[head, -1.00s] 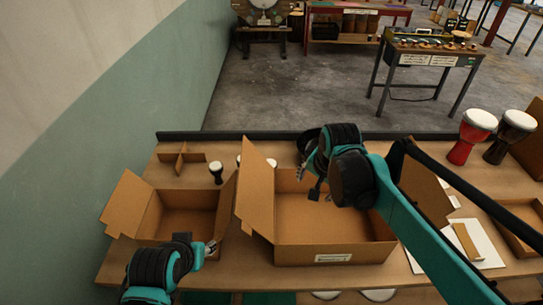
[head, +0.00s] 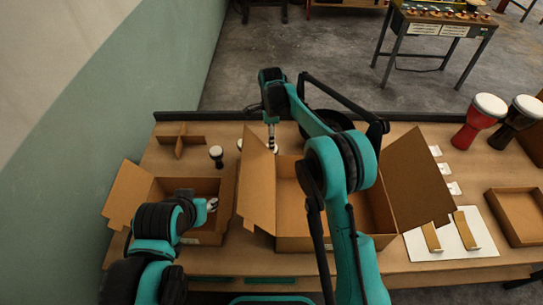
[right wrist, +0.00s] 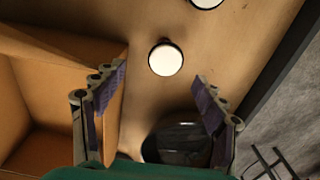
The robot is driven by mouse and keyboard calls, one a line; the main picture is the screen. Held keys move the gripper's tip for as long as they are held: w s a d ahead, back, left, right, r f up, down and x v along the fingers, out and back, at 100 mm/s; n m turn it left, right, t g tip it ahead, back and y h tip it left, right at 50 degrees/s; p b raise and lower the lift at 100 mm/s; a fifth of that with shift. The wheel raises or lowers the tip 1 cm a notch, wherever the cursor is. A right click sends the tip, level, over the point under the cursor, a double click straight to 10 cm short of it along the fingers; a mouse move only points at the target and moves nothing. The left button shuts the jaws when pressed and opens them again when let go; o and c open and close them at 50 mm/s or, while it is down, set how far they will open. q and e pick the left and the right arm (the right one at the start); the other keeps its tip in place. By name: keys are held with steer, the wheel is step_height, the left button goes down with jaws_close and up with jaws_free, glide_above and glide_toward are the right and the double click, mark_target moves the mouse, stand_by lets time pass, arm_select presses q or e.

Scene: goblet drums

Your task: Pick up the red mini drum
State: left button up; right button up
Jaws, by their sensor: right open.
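Several small drums with white heads stand on the table behind the boxes. A dark-bodied one (head: 216,152) is at left; a second white head (head: 240,144) is partly behind a box flap. My right gripper (head: 271,143) points down beside another white head. In the right wrist view, my open, empty right gripper (right wrist: 157,82) has a white drumhead with a dark rim (right wrist: 165,59) ahead of its fingers; another white head (right wrist: 206,2) is cut by the top edge. No red body shows on these small drums. My left gripper (head: 211,204) is over the left box; its jaws are unclear.
Two open cardboard boxes, left (head: 190,187) and middle (head: 290,225), stand in front, flaps raised. A large red drum (head: 480,120) and a dark one (head: 516,120) are at far right. A cardboard divider (head: 180,142) is at back left. A dark rounded object (right wrist: 180,142) lies beside the right gripper.

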steer(key=shift+w+f+b, duration=0.15)
steer(key=shift+f+b, duration=0.15)
steer(key=shift+f, duration=0.6)
step_height(320, 180, down, 2)
steer(key=shift+f+b, duration=0.15)
steer(key=shift+b, duration=0.2)
steer(key=f, duration=0.1)
steer(key=f+b, duration=0.1)
steer(key=f, duration=0.1)
steer(key=f+b, duration=0.1)
steer(key=shift+w+f, duration=0.35)
steer(key=shift+f, duration=0.05)
steer(key=shift+r, duration=0.1)
steer(key=shift+c, duration=0.7)
steer(key=c, duration=1.1)
